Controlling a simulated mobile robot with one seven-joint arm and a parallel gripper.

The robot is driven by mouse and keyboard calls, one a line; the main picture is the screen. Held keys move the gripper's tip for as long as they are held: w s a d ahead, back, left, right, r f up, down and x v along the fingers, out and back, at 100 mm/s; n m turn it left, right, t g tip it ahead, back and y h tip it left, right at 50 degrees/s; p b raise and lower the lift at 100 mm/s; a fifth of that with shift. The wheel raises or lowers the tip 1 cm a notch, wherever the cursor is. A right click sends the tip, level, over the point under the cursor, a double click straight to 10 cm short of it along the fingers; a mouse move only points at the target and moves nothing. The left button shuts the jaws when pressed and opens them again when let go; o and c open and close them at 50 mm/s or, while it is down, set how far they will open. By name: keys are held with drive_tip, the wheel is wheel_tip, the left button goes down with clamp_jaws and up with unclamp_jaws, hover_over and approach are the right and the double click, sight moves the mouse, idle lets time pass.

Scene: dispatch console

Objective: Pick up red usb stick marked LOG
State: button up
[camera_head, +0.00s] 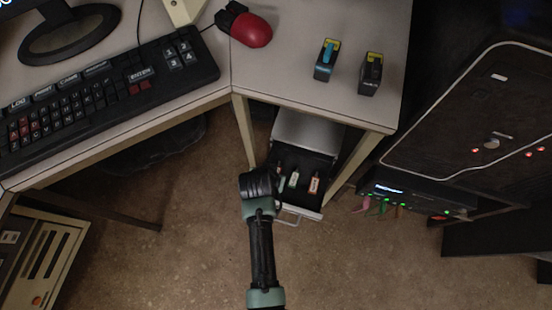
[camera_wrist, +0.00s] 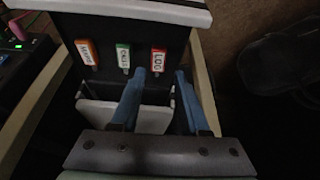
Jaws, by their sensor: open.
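The red usb stick marked LOG (camera_wrist: 158,61) lies in the dark open drawer, rightmost of three labelled sticks in the wrist view. In the head view my arm's end is beside the left side of the drawer, close to that stick. My gripper (camera_wrist: 160,76) is open and empty. Its two blue fingers point toward the LOG stick, with the tips just short of its lower end in the picture. I cannot tell the height gap. In the head view the fingers are hidden by my wrist.
A green-ended stick (camera_wrist: 123,57) and an orange stick (camera_wrist: 87,52) lie beside the LOG stick. The drawer (camera_head: 312,210) is pulled out under the desk (camera_head: 300,85), between desk legs. A box with lights and plugged-in sticks (camera_head: 415,200) stands to the right.

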drive_tip(key=b+x, duration=0.1)
drive_tip(key=x, duration=0.1)
drive_tip(key=b+x, duration=0.2)
drive_tip(key=x, duration=0.1)
drive_tip(key=shift+w+d+f, duration=0.25)
drive_tip(key=shift+w, duration=0.15)
clamp_jaws()
